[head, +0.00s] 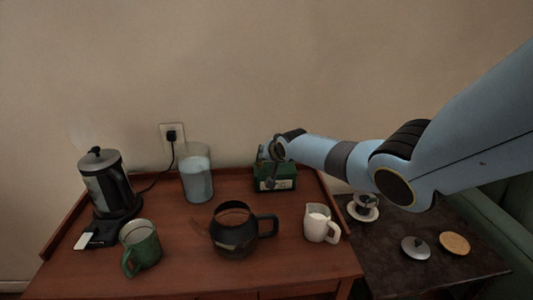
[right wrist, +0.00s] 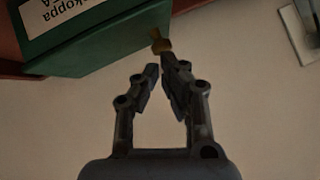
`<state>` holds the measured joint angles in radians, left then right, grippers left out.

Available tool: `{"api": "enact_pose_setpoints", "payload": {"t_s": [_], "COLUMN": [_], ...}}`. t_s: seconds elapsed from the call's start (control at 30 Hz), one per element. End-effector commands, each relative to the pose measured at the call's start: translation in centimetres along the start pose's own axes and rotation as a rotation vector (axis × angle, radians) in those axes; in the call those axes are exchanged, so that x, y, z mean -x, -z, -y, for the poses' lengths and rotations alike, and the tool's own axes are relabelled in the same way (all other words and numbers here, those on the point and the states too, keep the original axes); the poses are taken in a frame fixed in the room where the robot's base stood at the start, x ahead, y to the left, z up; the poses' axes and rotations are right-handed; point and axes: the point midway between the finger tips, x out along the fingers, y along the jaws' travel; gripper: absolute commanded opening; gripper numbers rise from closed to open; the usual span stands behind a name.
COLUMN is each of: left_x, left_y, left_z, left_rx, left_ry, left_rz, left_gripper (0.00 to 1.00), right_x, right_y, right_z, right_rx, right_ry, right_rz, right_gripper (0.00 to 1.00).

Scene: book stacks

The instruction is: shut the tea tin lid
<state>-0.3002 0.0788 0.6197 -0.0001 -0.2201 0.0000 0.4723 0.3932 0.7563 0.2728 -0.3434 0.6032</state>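The tea tin (head: 275,184) is a dark green box with a pale label, at the back right of the wooden table. In the right wrist view the green tin (right wrist: 105,47) fills the upper left, its label upside down. A small brass piece (right wrist: 161,43) sticks out at its edge. My right gripper (right wrist: 160,68) is at that piece, its fingers converging with a narrow gap and nothing seen between them. In the head view my right gripper (head: 272,155) is above the tin and hides its top. I cannot tell how the lid stands. My left gripper is not in view.
A glass jar (head: 196,178) stands left of the tin, a black pot (head: 233,236) in front, a white jug (head: 320,224) to the right. A kettle (head: 108,185) and green mug (head: 140,246) stand at left. A lower dark table (head: 400,262) holds small items.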

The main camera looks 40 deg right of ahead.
Motion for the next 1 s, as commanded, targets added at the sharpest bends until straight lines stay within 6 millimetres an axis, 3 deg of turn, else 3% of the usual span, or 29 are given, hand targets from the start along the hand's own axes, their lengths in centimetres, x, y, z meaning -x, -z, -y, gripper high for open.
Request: {"api": "enact_pose_setpoints", "payload": {"t_s": [0.17, 0.3, 0.4, 0.7, 1.0], "left_x": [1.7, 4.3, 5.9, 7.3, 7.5], "left_y": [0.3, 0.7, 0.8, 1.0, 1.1], "left_z": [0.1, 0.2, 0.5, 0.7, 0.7], "left_rx": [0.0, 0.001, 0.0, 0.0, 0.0], "left_ry": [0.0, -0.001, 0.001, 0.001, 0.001], "left_rz": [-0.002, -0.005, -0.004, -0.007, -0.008], "left_gripper": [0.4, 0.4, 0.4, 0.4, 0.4], "right_x": [1.1, 2.7, 5.0, 9.9, 11.7], "right_y": [1.4, 3.9, 3.4, 2.8, 2.7], "right_z": [0.8, 2.4, 2.7, 3.8, 4.2], "right_rx": [0.002, 0.003, 0.007, 0.005, 0.003], "right_ry": [-0.001, 0.004, 0.005, 0.004, 0.003], "right_rz": [0.002, 0.0, 0.002, 0.001, 0.001], "right_gripper": [0.0, 0.0, 0.0, 0.0, 0.0]}}
